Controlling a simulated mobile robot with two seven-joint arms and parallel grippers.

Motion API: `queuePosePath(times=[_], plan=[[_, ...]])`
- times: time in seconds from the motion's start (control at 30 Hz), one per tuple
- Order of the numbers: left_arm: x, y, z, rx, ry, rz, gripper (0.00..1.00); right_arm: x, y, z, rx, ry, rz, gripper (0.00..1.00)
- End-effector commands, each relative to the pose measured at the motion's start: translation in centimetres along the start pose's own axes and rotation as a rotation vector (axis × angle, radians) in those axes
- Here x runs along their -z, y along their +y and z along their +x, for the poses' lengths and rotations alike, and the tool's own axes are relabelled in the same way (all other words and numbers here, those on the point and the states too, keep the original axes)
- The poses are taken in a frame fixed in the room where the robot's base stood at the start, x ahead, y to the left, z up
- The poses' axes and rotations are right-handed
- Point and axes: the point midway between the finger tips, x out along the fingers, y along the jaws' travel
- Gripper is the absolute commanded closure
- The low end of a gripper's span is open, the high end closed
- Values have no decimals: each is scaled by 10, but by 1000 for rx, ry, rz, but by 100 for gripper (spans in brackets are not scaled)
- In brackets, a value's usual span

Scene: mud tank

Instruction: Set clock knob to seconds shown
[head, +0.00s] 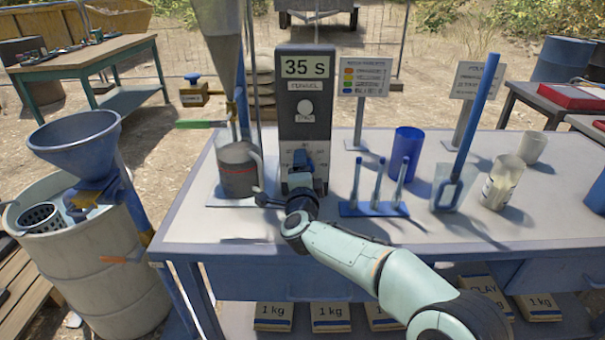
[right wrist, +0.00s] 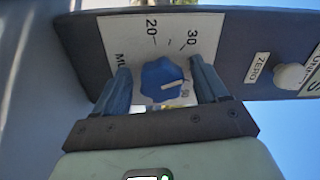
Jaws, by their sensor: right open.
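The clock is a dark grey tower (head: 304,118) on the table, with "35 S" on its display (head: 305,67). Its blue knob (right wrist: 163,80) sits on a white dial plate (right wrist: 120,34). The knob's white pointer line points right in the right wrist view, past the 30 mark; a number by the right finger is mostly hidden. My right gripper (right wrist: 160,70) is open, one finger on each side of the knob; I cannot tell if they touch it. In the head view my right gripper (head: 300,165) covers part of the dial. My left gripper is not in view.
A round white button (right wrist: 290,76) labelled ZERO is above the dial. A grey cup (head: 238,172) under a funnel stands close left. A blue rack with tubes (head: 373,209), a blue cup (head: 404,155) and a clear beaker (head: 447,190) stand to the right.

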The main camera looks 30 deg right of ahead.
Motion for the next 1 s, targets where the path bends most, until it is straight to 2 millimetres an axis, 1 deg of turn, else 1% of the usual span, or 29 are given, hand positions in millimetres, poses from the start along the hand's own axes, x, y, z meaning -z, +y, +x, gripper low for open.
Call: queuePosePath(times=[0.07, 0.17, 0.27, 0.6, 0.7, 0.83, 1.0], plan=[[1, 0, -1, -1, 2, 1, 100, 0, -1, -3, 1, 0, 1, 27], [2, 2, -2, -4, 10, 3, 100, 0, -2, -12, 0, -2, 1, 27], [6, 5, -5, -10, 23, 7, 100, 0, -2, -28, 1, -2, 0, 27], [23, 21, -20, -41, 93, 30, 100, -1, -2, -102, 0, -5, 0, 27], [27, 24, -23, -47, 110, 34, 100, 0, -1, -117, 0, -3, 0, 27], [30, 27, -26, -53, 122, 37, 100, 0, -1, -130, -1, -2, 1, 27], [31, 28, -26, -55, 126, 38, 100, -1, 0, -134, -1, -2, 1, 27]])
